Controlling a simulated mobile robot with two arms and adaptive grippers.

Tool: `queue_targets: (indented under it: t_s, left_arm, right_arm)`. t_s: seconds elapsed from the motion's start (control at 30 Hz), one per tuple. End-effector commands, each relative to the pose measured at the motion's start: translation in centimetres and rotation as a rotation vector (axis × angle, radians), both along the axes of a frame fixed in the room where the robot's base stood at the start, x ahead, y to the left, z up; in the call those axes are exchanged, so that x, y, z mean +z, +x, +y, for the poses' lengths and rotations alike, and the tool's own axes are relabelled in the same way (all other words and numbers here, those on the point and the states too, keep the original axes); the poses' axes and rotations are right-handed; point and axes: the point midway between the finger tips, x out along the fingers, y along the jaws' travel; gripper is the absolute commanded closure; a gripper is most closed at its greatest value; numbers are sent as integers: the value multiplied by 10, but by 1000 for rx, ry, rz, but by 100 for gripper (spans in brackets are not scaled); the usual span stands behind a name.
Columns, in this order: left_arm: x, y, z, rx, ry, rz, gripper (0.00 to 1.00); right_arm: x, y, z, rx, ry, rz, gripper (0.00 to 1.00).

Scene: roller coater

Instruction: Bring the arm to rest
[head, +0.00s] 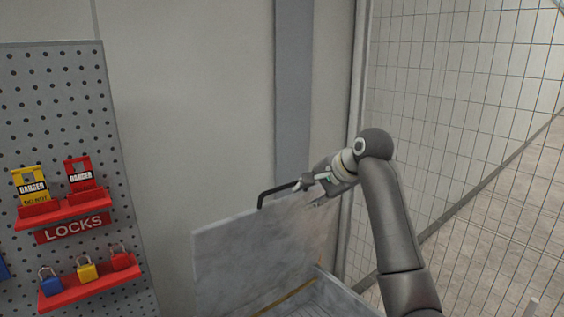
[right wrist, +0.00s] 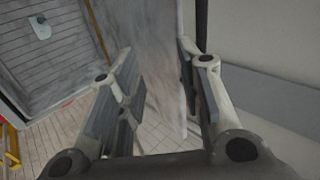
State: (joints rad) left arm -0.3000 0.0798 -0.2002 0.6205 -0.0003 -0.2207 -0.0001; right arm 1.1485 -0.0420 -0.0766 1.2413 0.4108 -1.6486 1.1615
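My right arm reaches up from the lower right in the head view. Its gripper (head: 314,188) is beside the top edge of a raised grey metal panel (head: 245,262), close to a black bent handle (head: 272,192). In the right wrist view the two fingers of the gripper (right wrist: 165,90) stand wide apart. The panel (right wrist: 155,45) shows beyond the gap between them, and a dark bar (right wrist: 202,22) rises behind the right finger. I see nothing gripped; whether a finger touches the handle or panel cannot be told. My left gripper is not in view.
A pegboard (head: 60,110) with red lock shelves (head: 90,283), padlocks and danger tags stands at the left. A wire mesh fence (head: 470,110) is behind and right of my arm. The panel rises from a grey metal box (head: 325,298). Tiled floor lies beyond the fence.

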Motion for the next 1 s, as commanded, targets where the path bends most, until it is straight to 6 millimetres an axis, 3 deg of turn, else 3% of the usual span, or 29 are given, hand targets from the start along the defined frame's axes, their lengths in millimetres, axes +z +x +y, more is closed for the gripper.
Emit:
queue_targets:
  t_s: [0.03, 0.1, 0.27, 0.5, 0.8, 1.0]
  left_arm:
    - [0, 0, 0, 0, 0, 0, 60]
    - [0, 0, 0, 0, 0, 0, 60]
    - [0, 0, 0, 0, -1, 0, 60]
    - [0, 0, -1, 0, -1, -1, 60]
    - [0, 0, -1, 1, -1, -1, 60]
    - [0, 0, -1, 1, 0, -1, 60]
  right_arm:
    - [-29, -5, -6, 11, -29, 7, 67]
    - [-60, -14, -13, 33, -73, 4, 67]
    - [-128, -40, -27, 88, -175, 2, 67]
    - [-216, -97, -48, 186, -324, 6, 67]
    - [-302, -191, -71, 341, -506, 24, 67]
    - [-339, -263, -85, 462, -619, 40, 67]
